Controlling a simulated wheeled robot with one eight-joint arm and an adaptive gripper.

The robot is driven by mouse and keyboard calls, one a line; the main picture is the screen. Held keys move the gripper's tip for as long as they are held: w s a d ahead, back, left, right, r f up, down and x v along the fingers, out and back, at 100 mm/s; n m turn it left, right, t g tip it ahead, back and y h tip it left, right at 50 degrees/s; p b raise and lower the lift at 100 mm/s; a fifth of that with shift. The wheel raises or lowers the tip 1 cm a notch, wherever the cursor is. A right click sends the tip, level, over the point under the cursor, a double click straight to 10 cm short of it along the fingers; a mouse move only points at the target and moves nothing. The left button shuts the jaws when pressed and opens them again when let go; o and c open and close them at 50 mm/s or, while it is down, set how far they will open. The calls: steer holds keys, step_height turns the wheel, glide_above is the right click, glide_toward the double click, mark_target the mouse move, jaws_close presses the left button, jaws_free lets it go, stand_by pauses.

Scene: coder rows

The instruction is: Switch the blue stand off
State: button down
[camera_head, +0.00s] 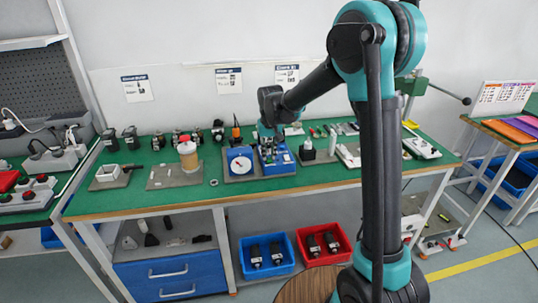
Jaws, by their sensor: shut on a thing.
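The blue stand (283,161) sits on a grey base plate on the green bench, near the middle of the view. My gripper (267,140) reaches down from above at the back left part of the blue stand. Its fingers are small here and appear shut on a part of the stand. That part is hidden by the fingers, and the switch position cannot be made out.
Several dark devices line the back. The front strip of the green bench (200,198) is clear.

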mark_target(269, 160)
steer(key=c, duration=1.4)
jaws_free()
steer(key=shift+c, duration=0.2)
step_height(269, 160, up, 12)
steer(key=s, duration=0.1)
steer(key=shift+s+d, duration=0.2)
steer(key=shift+s, duration=0.1)
steer(key=s+d+f+m+t, duration=0.1)
steer(key=s+d+f, duration=0.7)
steer(key=s+d, duration=0.5)
steer(key=s+d+f+m+t, duration=0.1)
steer(key=s+d+f+m, duration=0.1)
steer(key=s+d+f, duration=0.6)
steer(key=s+d, duration=0.4)
steer(key=s, duration=0.1)
steer(key=shift+d+f+t, duration=0.3)
steer(key=shift+d, duration=0.05)
